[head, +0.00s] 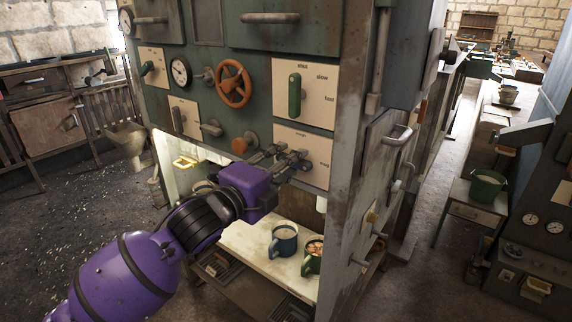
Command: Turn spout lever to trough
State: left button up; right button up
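My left gripper (291,159), on its purple arm from the lower left, reaches the lower right cream plate (318,148) of the machine's front. Small lettering shows on this plate, too blurred to read surely. A small blue part (306,166), perhaps the spout lever, shows at the fingertips; the fingers hide most of the lever there. I cannot tell whether the fingers are closed on it or which way it points. Below, a blue mug (284,240) and a green mug (313,257) stand on a pale shelf (251,245). My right gripper is not in view.
Above the plate are a green lever (295,96) on a speed plate and an orange handwheel (233,84). An orange knob (240,145) is left of my fingers. A green bucket (487,186) stands at right.

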pick_arm(q)
grip_shut()
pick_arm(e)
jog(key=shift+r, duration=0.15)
pick_arm(q)
jog(key=shift+s+d+f+n+p, duration=0.1)
jog(key=shift+n+p, duration=2.85)
jog(key=shift+n, duration=1.55)
jog(key=shift+s+d+f+n+p, duration=0.1)
jog(key=shift+n+p, duration=2.8)
jog(key=shift+n, duration=1.6)
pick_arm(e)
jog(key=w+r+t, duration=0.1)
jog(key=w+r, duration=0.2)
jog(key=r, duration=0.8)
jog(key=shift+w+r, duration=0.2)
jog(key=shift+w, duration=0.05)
